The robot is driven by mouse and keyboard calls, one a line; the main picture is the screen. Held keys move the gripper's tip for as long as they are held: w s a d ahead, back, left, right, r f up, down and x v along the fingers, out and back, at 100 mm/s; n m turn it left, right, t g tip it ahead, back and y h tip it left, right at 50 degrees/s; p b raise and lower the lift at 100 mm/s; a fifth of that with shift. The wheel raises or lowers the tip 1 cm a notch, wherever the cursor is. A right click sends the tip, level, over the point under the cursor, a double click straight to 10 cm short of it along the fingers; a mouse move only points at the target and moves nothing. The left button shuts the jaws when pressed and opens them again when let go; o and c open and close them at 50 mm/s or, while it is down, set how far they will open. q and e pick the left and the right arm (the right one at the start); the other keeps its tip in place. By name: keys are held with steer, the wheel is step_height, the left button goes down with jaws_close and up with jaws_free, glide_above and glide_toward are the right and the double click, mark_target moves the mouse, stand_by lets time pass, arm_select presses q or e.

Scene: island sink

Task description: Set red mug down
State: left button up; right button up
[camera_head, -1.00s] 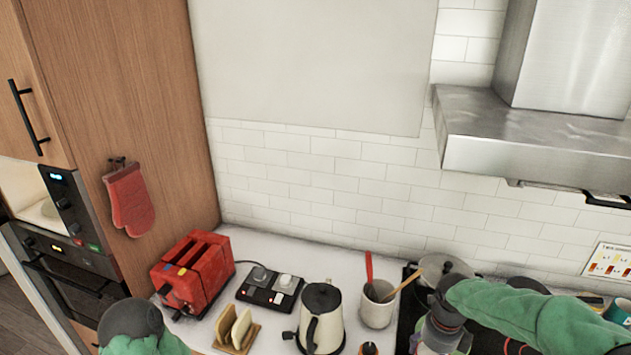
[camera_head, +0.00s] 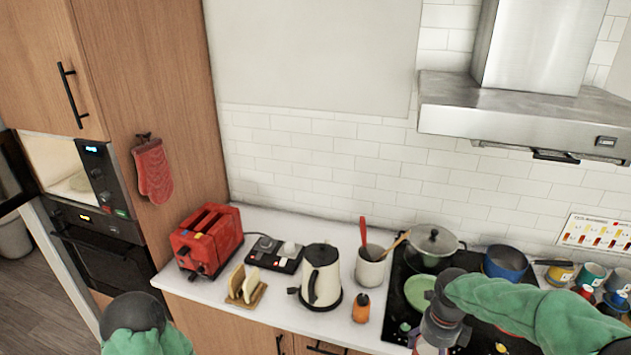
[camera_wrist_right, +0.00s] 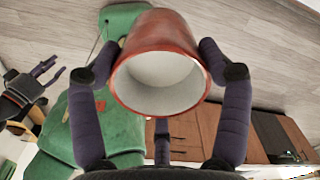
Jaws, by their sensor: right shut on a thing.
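The red mug (camera_wrist_right: 158,40) shows large in the right wrist view, with its white inside facing the camera. My right gripper (camera_wrist_right: 155,65) is shut on the mug, with a finger on each side of it. In the head view my right arm comes in from the right over the stove, and the mug cannot be made out there. My left gripper shows in the right wrist view at the far left (camera_wrist_right: 38,82), its dark fingers spread and nothing seen between them. In the head view only my left arm shows at the bottom left.
The stove (camera_head: 400,290) carries a lidded pot (camera_head: 433,247) and blue pan (camera_head: 505,263). Several cups stand at right.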

steer(key=shift+w+a+f+n, duration=0.2)
steer(key=shift+w+f+n, duration=0.3)
steer(key=shift+f, duration=0.15)
steer(key=shift+s+a+f+n+b, duration=0.1)
steer(key=shift+a+f+n+b, duration=0.1)
steer(key=shift+f+n+b, duration=0.3)
steer(key=shift+s+a+f+n+b, duration=0.15)
steer(key=shift+f+n+b, duration=0.1)
steer(key=shift+n, duration=0.45)
arm_select(q)
step_height(320, 180, down, 13)
steer(key=b, duration=1.1)
steer(key=shift+w+r, duration=0.15)
steer(key=shift+w, duration=0.1)
arm_select(e)
steer(key=a+f+n, duration=0.4)
steer(key=f+n, duration=0.5)
steer(key=n, duration=0.4)
steer(key=a+f+n, duration=0.4)
steer(key=f+n, duration=0.5)
steer(key=n, duration=0.4)
steer(key=shift+w+a+n, duration=0.25)
steer(key=shift+n, duration=0.05)
arm_select(q)
steer(key=shift+a, duration=0.1)
arm_select(e)
steer(key=shift+a+f, duration=0.1)
